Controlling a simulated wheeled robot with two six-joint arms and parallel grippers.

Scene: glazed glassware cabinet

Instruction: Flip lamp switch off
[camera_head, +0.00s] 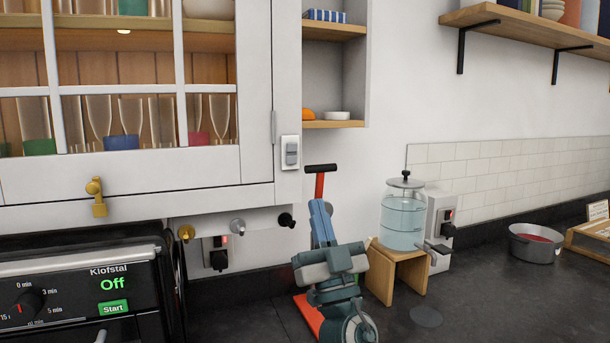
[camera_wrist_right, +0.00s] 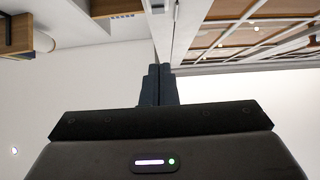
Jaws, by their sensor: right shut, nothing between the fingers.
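A white switch plate with a grey rocker, the lamp switch (camera_head: 290,152), is on the lower right of the glazed cabinet's white frame. I cannot tell its on or off position. My right gripper (camera_head: 318,206) is below and right of the switch in the head view, with its blue fingers pointing up. It is shut and empty, and appears apart from the switch. In the right wrist view its dark fingers (camera_wrist_right: 159,72) are together, below the cabinet's edge. My left gripper is not in view.
A red-orange upright with a dark crossbar (camera_head: 320,168) shows behind my right gripper. A glass dispenser (camera_head: 403,215) stands on a wooden stand (camera_head: 384,275). A toaster oven (camera_head: 80,290) is at left.

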